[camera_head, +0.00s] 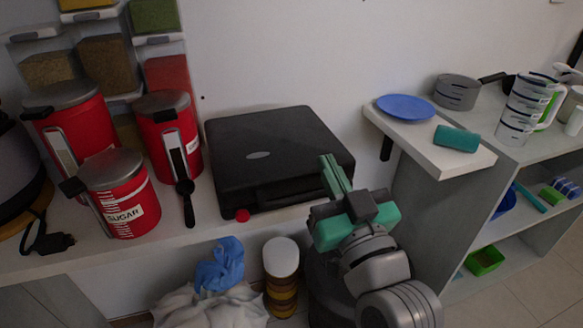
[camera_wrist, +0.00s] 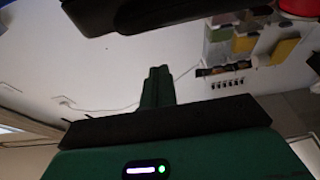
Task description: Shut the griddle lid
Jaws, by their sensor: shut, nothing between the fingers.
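The black griddle (camera_head: 275,150) sits on the white shelf in the head view. Its lid lies flat over the base and looks down; I cannot tell whether a small gap is left at the front. A handle runs along its front edge, with a red knob (camera_head: 242,215) at the front left corner. My green gripper (camera_head: 332,165) is shut and empty at the griddle's front right corner, its fingers pointing up. I cannot tell whether it touches the lid. In the wrist view the shut fingers (camera_wrist: 157,88) show below a dark edge (camera_wrist: 150,15), probably the griddle.
Red canisters (camera_head: 125,205) and a black spoon (camera_head: 186,203) stand left of the griddle. A blue plate (camera_head: 405,106) and a teal cylinder (camera_head: 457,138) are on the right shelf. A trash bag (camera_head: 210,300) and a stack of jars (camera_head: 281,262) are below the shelf.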

